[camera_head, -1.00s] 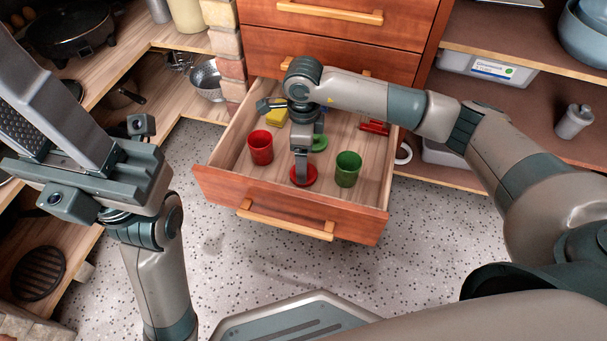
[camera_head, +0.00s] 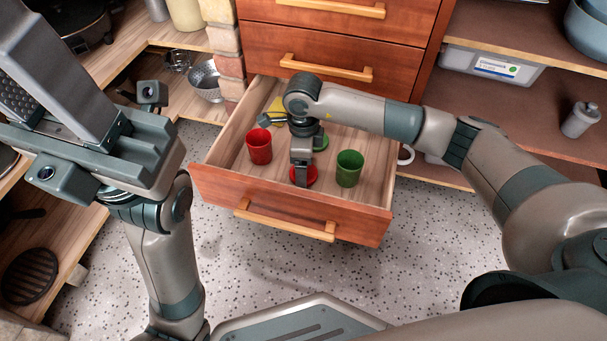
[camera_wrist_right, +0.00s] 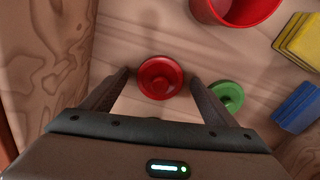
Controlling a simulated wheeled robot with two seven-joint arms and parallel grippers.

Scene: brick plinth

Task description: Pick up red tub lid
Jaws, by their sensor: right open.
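The red tub lid (camera_wrist_right: 160,77), round with a small knob, lies on the drawer floor. In the head view the lid (camera_head: 311,175) is partly hidden by my right gripper (camera_head: 302,176). In the right wrist view my right gripper (camera_wrist_right: 159,78) is open, with one finger on each side of the lid and a small gap at each side. My left gripper (camera_head: 55,85) is large at the left of the head view, away from the drawer; its jaw opening cannot be made out.
The drawer's wooden wall (camera_wrist_right: 45,60) is close to the right gripper.

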